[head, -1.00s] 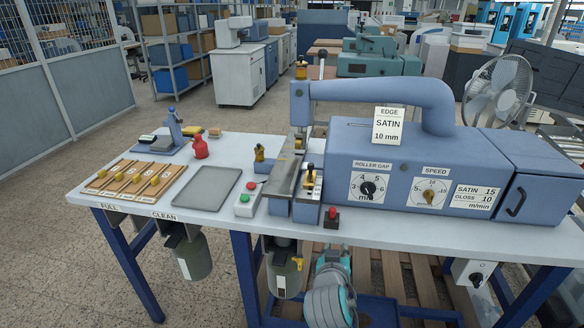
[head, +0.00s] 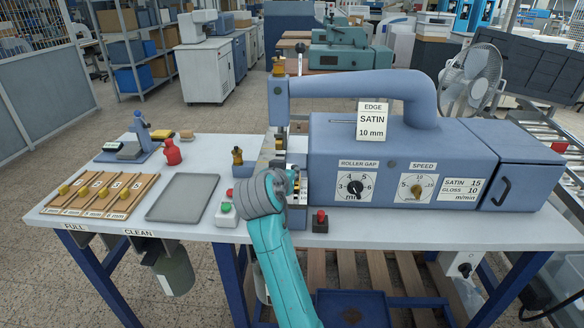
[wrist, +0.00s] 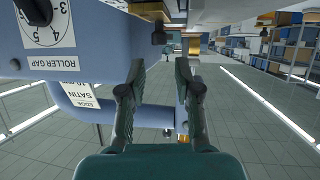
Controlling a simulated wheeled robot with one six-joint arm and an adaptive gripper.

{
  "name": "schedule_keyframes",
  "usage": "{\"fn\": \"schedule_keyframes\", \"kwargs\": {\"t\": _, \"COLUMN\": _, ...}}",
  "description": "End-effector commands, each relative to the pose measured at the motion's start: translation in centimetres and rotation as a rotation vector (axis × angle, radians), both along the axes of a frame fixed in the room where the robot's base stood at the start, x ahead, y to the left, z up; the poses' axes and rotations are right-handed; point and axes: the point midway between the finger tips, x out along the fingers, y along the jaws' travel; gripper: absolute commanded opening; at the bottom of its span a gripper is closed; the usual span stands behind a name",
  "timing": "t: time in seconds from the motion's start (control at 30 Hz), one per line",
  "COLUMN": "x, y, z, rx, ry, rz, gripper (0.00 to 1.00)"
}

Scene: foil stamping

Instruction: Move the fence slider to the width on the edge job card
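The edge job card (head: 372,120) stands on the blue machine and reads EDGE, SATIN, 10 mm. It also shows upside down in the wrist view (wrist: 82,95). My gripper (wrist: 159,72) is open, its two dark fingers apart with nothing held between them. In the head view my teal arm reaches up to the machine's left end, at the front of the fence. It covers the place of the fence slider there, and only part of a white scale (head: 300,190) shows beside it. In the wrist view I cannot make out the slider clearly; a dark block hangs beyond the fingertips.
The blue machine (head: 400,155) with roller gap and speed dials fills the right of the table. A red and green button box (head: 226,213) and a red button (head: 320,220) stand close to my arm. A grey tray (head: 183,198) lies left.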

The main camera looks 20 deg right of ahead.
Motion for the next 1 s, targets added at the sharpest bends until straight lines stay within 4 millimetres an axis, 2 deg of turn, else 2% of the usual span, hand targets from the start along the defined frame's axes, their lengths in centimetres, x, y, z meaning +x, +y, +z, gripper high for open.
{"fn": "schedule_keyframes", "kwargs": {"t": 0.2, "x": 3.3, "y": -1.8, "z": -1.6, "rx": -0.001, "ry": 0.003, "rz": -0.001, "gripper": 0.33}}
{"fn": "schedule_keyframes", "kwargs": {"t": 0.4, "x": 5.3, "y": -2.8, "z": -2.5, "rx": -0.001, "ry": 0.001, "rz": -0.001, "gripper": 0.33}}
{"fn": "schedule_keyframes", "kwargs": {"t": 0.83, "x": 6.1, "y": -3.2, "z": -2.9, "rx": 0.0, "ry": 0.0, "rz": 0.001, "gripper": 0.33}}
{"fn": "schedule_keyframes", "kwargs": {"t": 0.87, "x": 6.1, "y": -3.2, "z": -2.9, "rx": 0.0, "ry": 0.0, "rz": 0.001, "gripper": 0.3}}
{"fn": "schedule_keyframes", "kwargs": {"t": 0.9, "x": 6.1, "y": -3.2, "z": -2.9, "rx": 0.0, "ry": 0.0, "rz": 0.001, "gripper": 0.2}}
{"fn": "schedule_keyframes", "kwargs": {"t": 1.0, "x": 6.1, "y": -3.2, "z": -2.9, "rx": 0.0, "ry": 0.0, "rz": 0.001, "gripper": 0.0}}
